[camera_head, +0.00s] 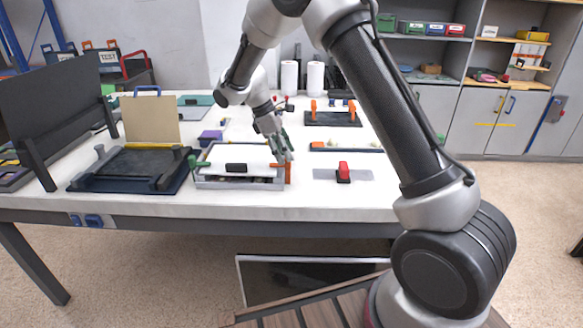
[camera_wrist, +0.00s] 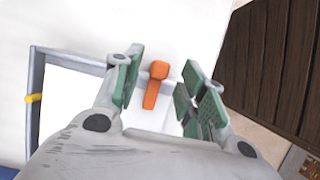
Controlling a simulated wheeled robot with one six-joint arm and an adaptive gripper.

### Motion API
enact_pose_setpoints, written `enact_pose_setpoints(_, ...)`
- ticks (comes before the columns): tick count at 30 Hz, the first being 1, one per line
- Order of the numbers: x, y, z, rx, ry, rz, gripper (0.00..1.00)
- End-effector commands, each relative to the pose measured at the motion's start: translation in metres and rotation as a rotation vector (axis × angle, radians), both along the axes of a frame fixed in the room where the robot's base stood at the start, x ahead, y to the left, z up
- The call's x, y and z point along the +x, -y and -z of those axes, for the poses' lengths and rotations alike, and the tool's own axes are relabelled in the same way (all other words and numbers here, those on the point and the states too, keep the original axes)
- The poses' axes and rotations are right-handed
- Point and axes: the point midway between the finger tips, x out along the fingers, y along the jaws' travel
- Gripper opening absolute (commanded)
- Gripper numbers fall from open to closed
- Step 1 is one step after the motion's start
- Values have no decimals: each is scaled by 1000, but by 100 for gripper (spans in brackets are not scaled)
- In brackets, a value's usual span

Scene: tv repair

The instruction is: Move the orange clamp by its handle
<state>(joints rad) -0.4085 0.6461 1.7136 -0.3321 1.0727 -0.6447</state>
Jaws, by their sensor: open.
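The orange clamp (camera_head: 288,173) sits at the right end of a grey frame (camera_head: 237,184) with a white panel, near the table's front edge. In the wrist view the orange clamp (camera_wrist: 153,88) lies between the two green-padded fingers, with visible gaps on both sides. My gripper (camera_head: 283,156) is open, just above and beside the clamp in the head view. It also shows in the wrist view (camera_wrist: 163,64). The gripper partly hides the clamp's upper part in the head view.
A green clamp (camera_head: 192,163) is at the frame's left end. A red block (camera_head: 343,173) stands on a grey plate to the right. A black tray (camera_head: 140,163) and a dark upright panel (camera_head: 60,108) are at left. The front right of the table is clear.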

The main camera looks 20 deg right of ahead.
Motion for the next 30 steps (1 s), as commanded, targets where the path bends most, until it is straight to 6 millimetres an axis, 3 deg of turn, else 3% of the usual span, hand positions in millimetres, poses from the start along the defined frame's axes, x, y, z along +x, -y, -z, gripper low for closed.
enact_pose_setpoints(15, 7, -20, -51, 1, 1, -1, 41)
enact_pose_setpoints(30, 8, -22, -62, 1, 1, 0, 41)
